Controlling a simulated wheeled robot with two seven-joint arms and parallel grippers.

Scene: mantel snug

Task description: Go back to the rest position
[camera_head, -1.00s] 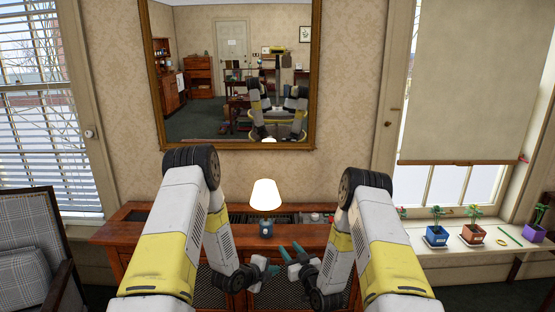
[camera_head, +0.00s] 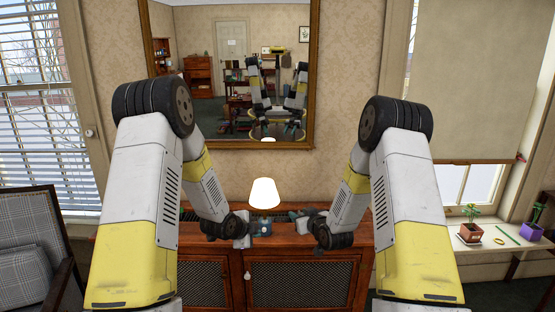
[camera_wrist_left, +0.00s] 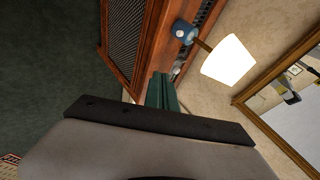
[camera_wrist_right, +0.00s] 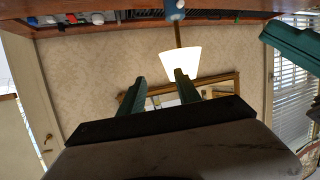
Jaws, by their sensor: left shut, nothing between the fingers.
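My left gripper (camera_head: 266,228) is in front of the lamp's blue base in the head view, above the cabinet. Its green fingers are together and empty in the left wrist view (camera_wrist_left: 161,92). My right gripper (camera_head: 293,216) is just right of the lamp, pointing left. In the right wrist view its two green fingers (camera_wrist_right: 160,88) stand apart with nothing between them. Both arms are raised and bent, with the elbows high.
A wooden cabinet (camera_head: 305,283) with mesh doors is ahead, bearing a lit lamp (camera_head: 264,194). A framed mirror (camera_head: 225,128) hangs above. A checked armchair (camera_head: 22,275) is at left. A windowsill at right holds a plant in a terracotta pot (camera_head: 470,233) and a purple pot (camera_head: 532,232).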

